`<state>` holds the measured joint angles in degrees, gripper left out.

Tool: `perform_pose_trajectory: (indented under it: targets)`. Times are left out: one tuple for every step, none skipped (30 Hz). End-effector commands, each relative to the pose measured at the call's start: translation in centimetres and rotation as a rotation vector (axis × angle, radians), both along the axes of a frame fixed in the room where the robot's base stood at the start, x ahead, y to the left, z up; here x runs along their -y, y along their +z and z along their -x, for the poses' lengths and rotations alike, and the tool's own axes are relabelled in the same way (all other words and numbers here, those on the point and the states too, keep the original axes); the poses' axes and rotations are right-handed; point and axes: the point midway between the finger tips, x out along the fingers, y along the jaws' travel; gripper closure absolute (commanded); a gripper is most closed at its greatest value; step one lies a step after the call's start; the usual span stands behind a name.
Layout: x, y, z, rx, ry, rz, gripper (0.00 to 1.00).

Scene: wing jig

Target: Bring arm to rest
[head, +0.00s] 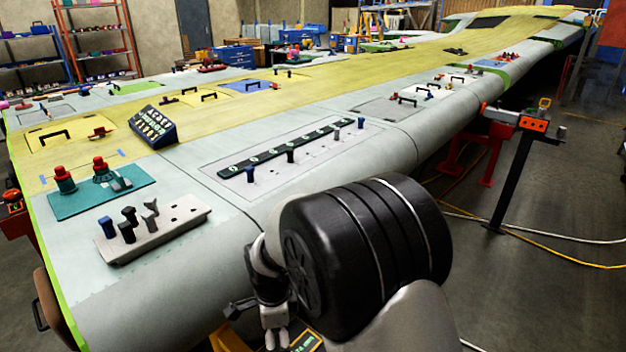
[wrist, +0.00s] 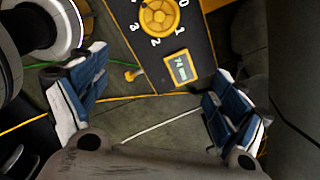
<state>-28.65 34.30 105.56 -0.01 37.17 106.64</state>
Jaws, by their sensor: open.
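My gripper (head: 272,318) hangs in front of the wing's rounded near edge in the head view, below the black wrist joint of my arm. In the wrist view my gripper (wrist: 156,98) has its two blue-and-white finger pads wide apart, with nothing between them. Beyond the pads a dark panel carries a yellow dial (wrist: 160,17) with numbers and a small yellow-framed display (wrist: 181,68). Part of this display (head: 305,341) shows at the bottom of the head view; my arm hides much of the rest.
The grey and yellow wing (head: 330,110) fills the middle. On it lie a tray (head: 155,233) with several pegs, a teal plate (head: 80,204) with red knobs and a dark sloped box (head: 153,126). An orange-topped stand (head: 532,124) is at right. Cables cross the open floor.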

Motion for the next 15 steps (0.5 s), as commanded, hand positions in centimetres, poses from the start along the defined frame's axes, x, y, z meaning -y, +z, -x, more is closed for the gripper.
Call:
perform_pose_trajectory:
  targets:
    - [1.7, 3.2, -0.1, 0.031, 0.061, -0.009, 0.1]
    - [2.8, 4.7, 0.1, 0.043, 0.106, -0.009, 0.1]
    - [4.1, 6.6, 0.5, 0.061, 0.168, -0.009, 0.1]
    - [5.1, 7.9, 0.8, 0.074, 0.214, -0.007, 0.1]
    - [6.2, 9.2, 1.3, 0.087, 0.259, -0.004, 0.1]
    - [7.5, 10.9, 1.9, 0.105, 0.32, 0.001, 0.1]
    - [8.5, 12.0, 2.4, 0.119, 0.365, 0.006, 0.1]
    - [9.4, 13.2, 3.0, 0.132, 0.411, 0.012, 0.1]
    - [10.7, 14.6, 3.9, 0.151, 0.471, 0.021, 0.1]
    - [11.7, 15.5, 4.6, 0.164, 0.516, 0.029, 0.1]
    - [12.6, 16.5, 5.4, 0.178, 0.563, 0.038, 0.1]
    - [13.8, 17.6, 6.5, 0.196, 0.623, 0.052, 0.1]
    - [14.6, 18.3, 7.4, 0.207, 0.668, 0.064, 0.1]
    - [15.5, 19.0, 8.3, 0.221, 0.713, 0.075, 0.1]
    - [16.5, 19.9, 9.5, 0.237, 0.773, 0.094, 0.1]
